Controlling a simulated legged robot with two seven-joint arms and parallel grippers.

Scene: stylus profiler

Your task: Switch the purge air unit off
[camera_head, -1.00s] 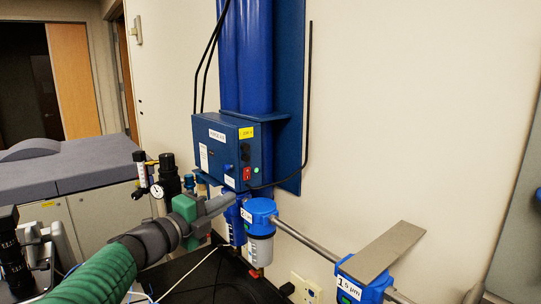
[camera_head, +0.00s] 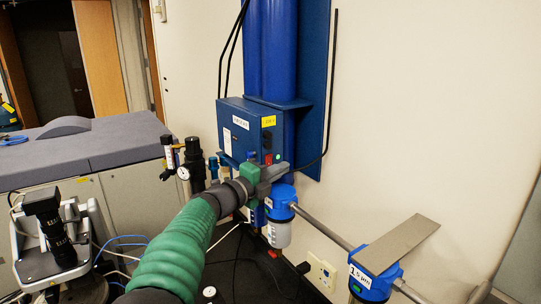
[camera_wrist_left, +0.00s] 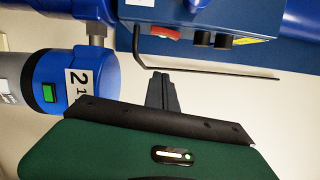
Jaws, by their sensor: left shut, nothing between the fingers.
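The purge air unit is a dark blue box (camera_head: 240,134) on the wall panel, with white and yellow labels. Its red switch (camera_head: 268,157) and a small green light (camera_head: 277,157) sit low on the front face, just above my gripper, which may hide part of the switch. The red switch also shows near the top of the left wrist view (camera_wrist_left: 152,31). My left gripper (camera_head: 284,169) is shut and empty, at the box's lower right corner in the head view. In the left wrist view its dark fingers (camera_wrist_left: 161,88) point toward the box, apart from the switch. My right gripper is out of view.
Blue-topped filters (camera_head: 279,205) and (camera_head: 370,275) hang on a grey pipe under the box. A grey plate (camera_head: 396,245) lies over the nearer one. A black tube (camera_wrist_left: 205,73) runs close to my fingertips. A gauge (camera_head: 184,173) stands left.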

